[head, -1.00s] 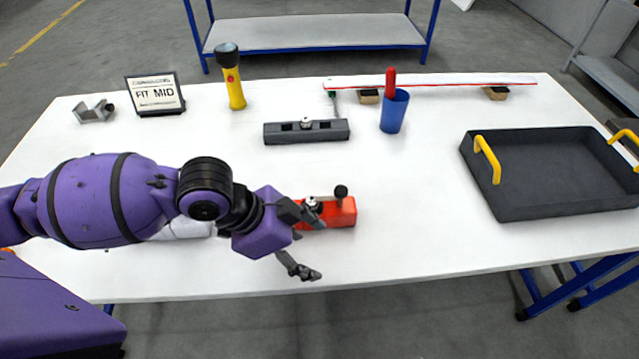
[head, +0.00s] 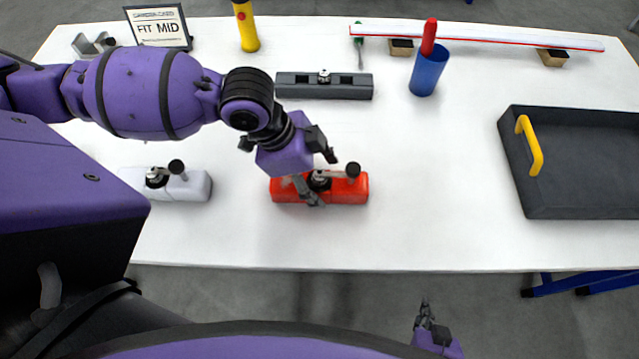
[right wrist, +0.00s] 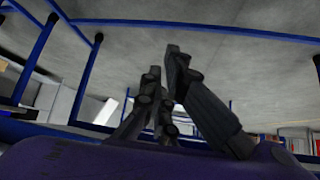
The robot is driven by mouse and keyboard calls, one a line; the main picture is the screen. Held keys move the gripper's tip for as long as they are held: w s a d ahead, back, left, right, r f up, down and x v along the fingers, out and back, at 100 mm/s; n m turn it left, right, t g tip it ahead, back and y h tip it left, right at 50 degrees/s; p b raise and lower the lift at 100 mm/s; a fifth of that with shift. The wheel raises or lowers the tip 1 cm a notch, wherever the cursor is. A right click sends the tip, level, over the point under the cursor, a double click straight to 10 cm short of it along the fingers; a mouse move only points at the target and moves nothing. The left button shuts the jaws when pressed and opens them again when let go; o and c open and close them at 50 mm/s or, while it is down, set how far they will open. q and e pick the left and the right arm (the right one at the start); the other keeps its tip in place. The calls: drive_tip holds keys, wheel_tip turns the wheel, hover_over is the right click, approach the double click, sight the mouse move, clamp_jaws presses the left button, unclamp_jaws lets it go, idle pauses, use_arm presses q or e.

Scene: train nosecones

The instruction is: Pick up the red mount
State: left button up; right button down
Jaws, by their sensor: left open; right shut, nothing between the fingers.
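The red mount (head: 346,192) lies on the white table near its front edge in the head view. It is a long red block with a round metal fitting and a black knob on top. My left gripper (head: 322,180) is open right over the mount, its fingers overlapping the mount's middle and left part in the picture. Whether the fingers touch it I cannot tell. My right gripper (head: 428,312) is below the table's front edge, away from the mount. In the right wrist view its fingers (right wrist: 165,95) are shut and empty.
A similar white mount (head: 195,187) sits left of the red one. A grey block (head: 340,91) lies behind. A blue cup (head: 428,75) with a red-handled tool stands farther right, and a dark tray (head: 590,165) with a yellow handle is at right. Table between red mount and tray is clear.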

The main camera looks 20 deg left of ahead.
use_arm(q)
drive_tip(key=shift+x, duration=0.75)
drive_tip(key=shift+c, duration=0.7)
drive_tip(key=c, duration=1.1)
drive_tip(key=shift+c, duration=1.3)
drive_tip(key=shift+r, duration=0.1)
use_arm(e)
drive_tip(key=shift+w+a+r, duration=0.2)
drive_tip(key=shift+w, duration=0.15)
use_arm(q)
drive_tip(key=shift+r, duration=0.1)
